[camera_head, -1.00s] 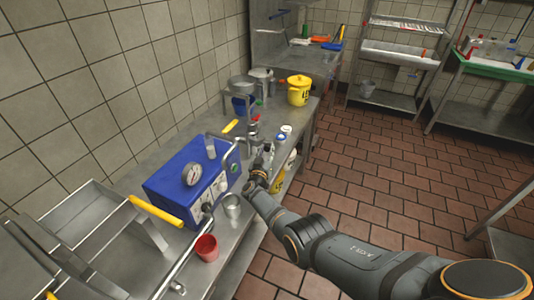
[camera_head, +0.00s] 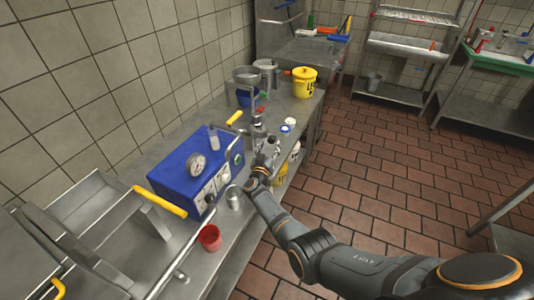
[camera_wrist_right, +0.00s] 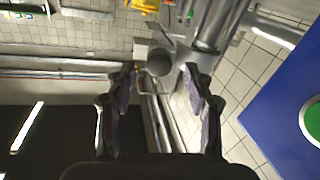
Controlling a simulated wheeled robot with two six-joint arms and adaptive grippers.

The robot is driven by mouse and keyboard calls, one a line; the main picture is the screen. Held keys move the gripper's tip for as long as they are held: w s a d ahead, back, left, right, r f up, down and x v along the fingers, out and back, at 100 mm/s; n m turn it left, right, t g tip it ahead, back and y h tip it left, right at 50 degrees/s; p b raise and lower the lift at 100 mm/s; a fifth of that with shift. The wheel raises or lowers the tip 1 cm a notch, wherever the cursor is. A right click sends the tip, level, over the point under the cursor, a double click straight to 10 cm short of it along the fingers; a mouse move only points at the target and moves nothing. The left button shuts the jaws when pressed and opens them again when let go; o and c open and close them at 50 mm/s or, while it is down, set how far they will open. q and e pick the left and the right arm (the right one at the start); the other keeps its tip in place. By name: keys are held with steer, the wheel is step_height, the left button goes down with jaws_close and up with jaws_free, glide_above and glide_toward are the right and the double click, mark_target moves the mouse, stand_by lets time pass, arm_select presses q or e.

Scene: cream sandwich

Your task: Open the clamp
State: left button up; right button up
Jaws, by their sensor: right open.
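A metal fitting (camera_head: 258,124) stands on the steel counter behind the blue machine; I cannot tell which part of it is the clamp. My right gripper (camera_head: 268,150) is at this fitting, above the counter's front side. In the right wrist view my right gripper (camera_wrist_right: 160,85) is open, with its two dark fingers apart. A round metal end (camera_wrist_right: 160,62) shows between and just beyond the fingertips, with thin bars below it. I cannot tell whether the fingers touch it. My left gripper is not in view.
The blue machine (camera_head: 165,178) with a gauge stands close to the right gripper's left. A metal cup (camera_head: 234,197) and a red cup (camera_head: 209,238) stand near the counter's front edge. A yellow bucket (camera_head: 305,82) and pots stand farther back. The tiled floor on the right is open.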

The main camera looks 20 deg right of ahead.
steer(key=shift+v, duration=2.55)
